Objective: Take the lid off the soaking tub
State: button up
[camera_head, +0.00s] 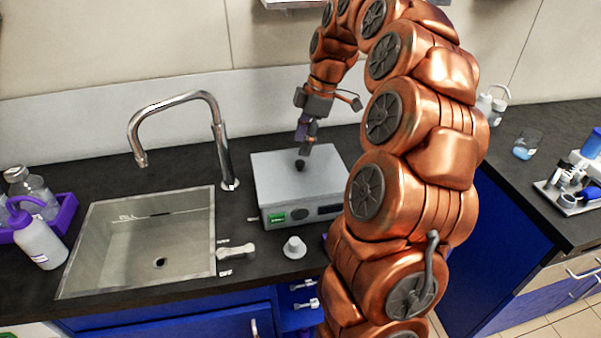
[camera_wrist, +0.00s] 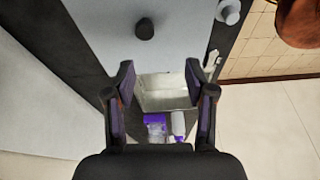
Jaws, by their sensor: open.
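My gripper (camera_head: 307,143) is above the lid, close to the knob in the head view. In the wrist view my gripper (camera_wrist: 160,76) is open, with nothing between its fingers.
A sink (camera_head: 130,240) with a tall curved faucet (camera_head: 222,150) lies left of the tub. A small white round piece (camera_head: 294,247) stands in front of the tub. A purple tray (camera_head: 62,215) with bottles is at far left. A beaker (camera_head: 526,145) stands on the right counter.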

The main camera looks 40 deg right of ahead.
aim_at(302, 162)
jog(key=d, duration=0.2)
jog(key=shift+w+d+f, duration=0.25)
jog(key=shift+d+f, duration=0.05)
jog(key=shift+f, duration=0.1)
jog(key=shift+p+x, duration=1.4)
jog(key=shift+x, duration=2.3)
jog(key=shift+w, duration=0.1)
jog(key=shift+c, duration=0.3)
grip_shut()
